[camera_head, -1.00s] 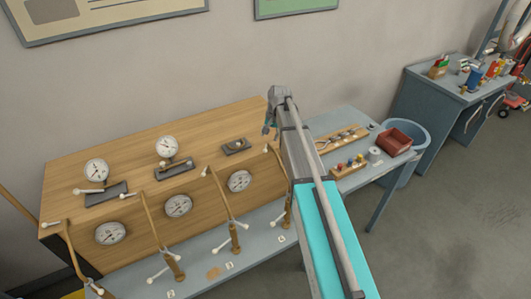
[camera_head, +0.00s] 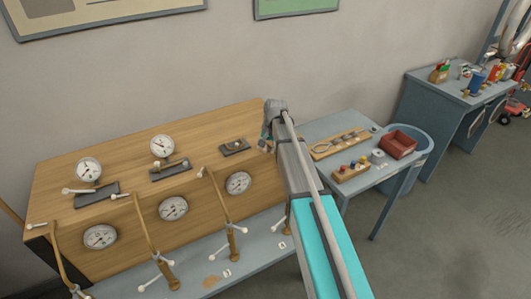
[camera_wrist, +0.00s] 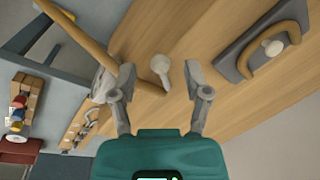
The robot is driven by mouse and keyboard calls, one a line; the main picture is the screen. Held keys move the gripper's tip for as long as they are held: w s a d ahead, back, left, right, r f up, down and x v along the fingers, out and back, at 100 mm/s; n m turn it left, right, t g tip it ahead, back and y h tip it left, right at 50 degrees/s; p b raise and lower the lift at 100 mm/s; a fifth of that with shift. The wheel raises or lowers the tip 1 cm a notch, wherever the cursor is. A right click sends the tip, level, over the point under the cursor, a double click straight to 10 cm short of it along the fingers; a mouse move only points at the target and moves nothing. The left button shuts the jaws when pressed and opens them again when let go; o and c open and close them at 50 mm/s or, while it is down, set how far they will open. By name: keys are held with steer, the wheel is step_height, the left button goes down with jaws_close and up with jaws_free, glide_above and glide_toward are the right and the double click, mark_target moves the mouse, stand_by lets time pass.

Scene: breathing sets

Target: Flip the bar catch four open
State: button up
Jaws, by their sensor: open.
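A wooden cabinet (camera_head: 110,160) carries several brown hoses, white-ended levers and gauges. The rightmost hose is mostly hidden behind my arm in the head view. My gripper (camera_head: 265,143) is over the cabinet's right end. In the wrist view my gripper (camera_wrist: 150,85) is open, with a white round-ended piece (camera_wrist: 160,66) between and just beyond its fingers. A tan rod (camera_wrist: 126,78) crosses there, and the left finger overlaps a pale part of it. I cannot tell whether the fingers touch. A dark plate (camera_wrist: 240,62) with a curved tan handle and white knob lies to the right.
A grey side table (camera_head: 330,130) stands right of the cabinet, with a wooden tool rack (camera_head: 322,153), a rack of coloured knobs (camera_head: 341,176) and a red tray (camera_head: 398,144). The floor at right is clear.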

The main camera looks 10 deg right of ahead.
steer(key=shift+f, duration=0.4)
steer(key=shift+c, duration=0.2)
jaws_close()
